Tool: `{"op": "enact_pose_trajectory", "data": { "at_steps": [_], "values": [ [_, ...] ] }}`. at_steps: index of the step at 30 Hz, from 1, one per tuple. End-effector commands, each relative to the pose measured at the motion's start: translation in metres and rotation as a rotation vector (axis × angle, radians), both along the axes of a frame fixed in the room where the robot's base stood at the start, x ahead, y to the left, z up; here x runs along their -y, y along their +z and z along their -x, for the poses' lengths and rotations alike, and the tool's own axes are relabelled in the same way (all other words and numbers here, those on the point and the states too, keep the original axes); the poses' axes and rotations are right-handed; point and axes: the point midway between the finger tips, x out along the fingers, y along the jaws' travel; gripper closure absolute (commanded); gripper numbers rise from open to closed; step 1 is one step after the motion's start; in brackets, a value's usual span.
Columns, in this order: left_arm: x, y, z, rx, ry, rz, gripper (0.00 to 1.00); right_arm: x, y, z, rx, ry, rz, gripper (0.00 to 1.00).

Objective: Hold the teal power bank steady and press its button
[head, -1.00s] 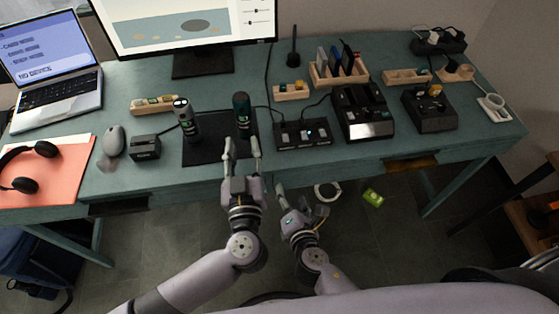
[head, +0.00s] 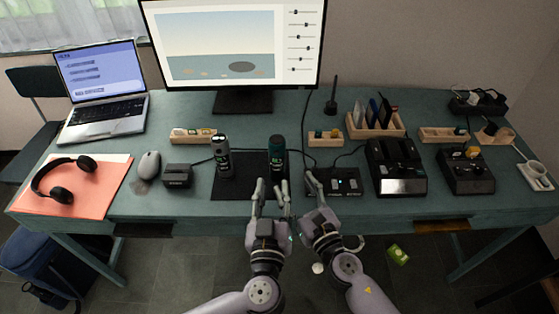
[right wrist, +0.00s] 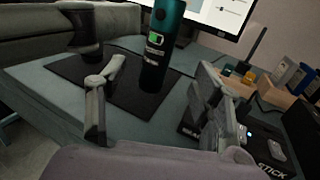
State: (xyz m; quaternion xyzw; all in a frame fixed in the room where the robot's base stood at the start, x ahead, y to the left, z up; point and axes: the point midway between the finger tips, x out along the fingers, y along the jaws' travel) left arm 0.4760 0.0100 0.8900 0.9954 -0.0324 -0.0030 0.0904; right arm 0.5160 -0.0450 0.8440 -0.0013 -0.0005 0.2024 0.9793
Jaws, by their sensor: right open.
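The teal power bank (head: 277,153) is a dark teal upright cylinder on the right part of a black mat (head: 243,190). In the right wrist view the power bank (right wrist: 163,45) shows a small green display on its side, and its top is cut off. My left gripper (head: 271,188) is open and empty, just in front of the power bank at the mat's near edge. My right gripper (head: 300,192) is open and empty at the table's front edge, right of the left one. Its spread fingers (right wrist: 150,88) frame the power bank without touching it.
A grey cylinder (head: 222,157) stands left of the power bank on the mat. A wooden block (head: 326,138) and the monitor (head: 240,45) are behind. Black docks (head: 397,165) stand farther right.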

Motion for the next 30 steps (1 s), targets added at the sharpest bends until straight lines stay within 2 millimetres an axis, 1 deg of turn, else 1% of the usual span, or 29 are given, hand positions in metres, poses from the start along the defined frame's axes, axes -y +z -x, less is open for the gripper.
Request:
{"op": "enact_pose_trajectory", "data": {
  "at_steps": [1,6,12,15,21,30],
  "values": [
    [0.0,0.0,0.0,0.0,0.0,0.0,0.67,-0.005,0.001,-0.011,0.003,0.0,-0.001,0.4],
    [0.0,0.0,0.0,0.0,0.0,0.0,0.67,-0.018,0.001,-0.043,0.001,-0.002,-0.003,0.4],
    [0.0,0.0,0.0,0.0,0.0,0.0,0.67,-0.033,0.0,-0.076,0.0,-0.002,-0.003,0.4],
    [0.0,0.0,0.0,0.0,0.0,0.0,0.67,-0.038,0.001,-0.089,-0.001,-0.003,-0.004,0.4],
    [0.0,0.0,0.0,0.0,0.0,0.0,0.67,-0.044,0.0,-0.102,-0.002,-0.002,-0.004,0.4],
    [0.0,0.0,0.0,0.0,0.0,0.0,0.67,-0.045,-0.001,-0.104,-0.002,-0.002,-0.001,0.4]
  ]
}}
